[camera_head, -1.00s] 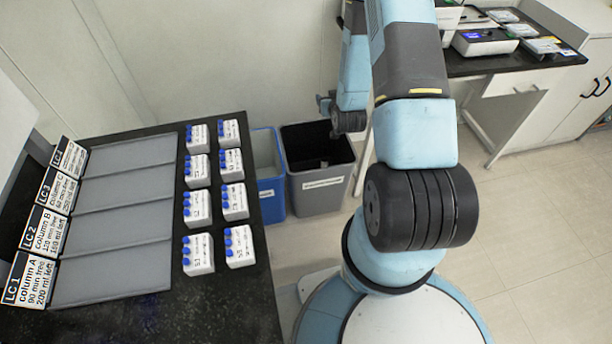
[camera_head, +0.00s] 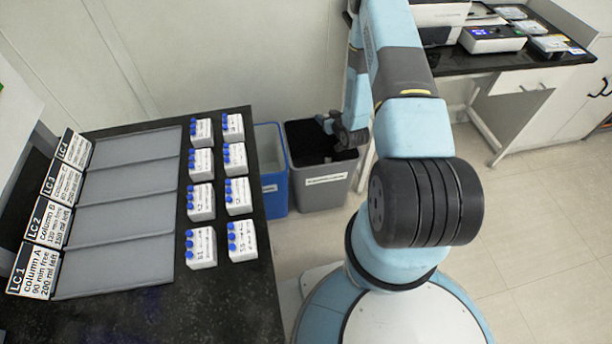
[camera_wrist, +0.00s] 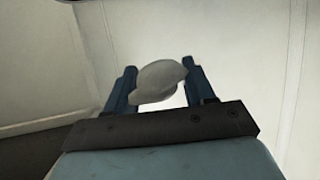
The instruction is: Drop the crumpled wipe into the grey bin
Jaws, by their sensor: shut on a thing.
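The crumpled wipe (camera_wrist: 158,80) is a pale, rounded lump in the wrist view. My gripper (camera_wrist: 159,68) is shut on it, with one blue finger on each side. The grey bin (camera_head: 322,190) stands on the floor beyond the table in the head view, with a dark inside and a white label. The dark end part of my arm shows over the bin's opening. The wipe cannot be made out in the head view.
A blue bin (camera_head: 272,188) stands against the grey bin's left side. The black table (camera_head: 130,312) at left holds grey trays (camera_head: 120,265), column signs and several white boxes with blue caps. A bench (camera_head: 455,62) with devices is at the back right.

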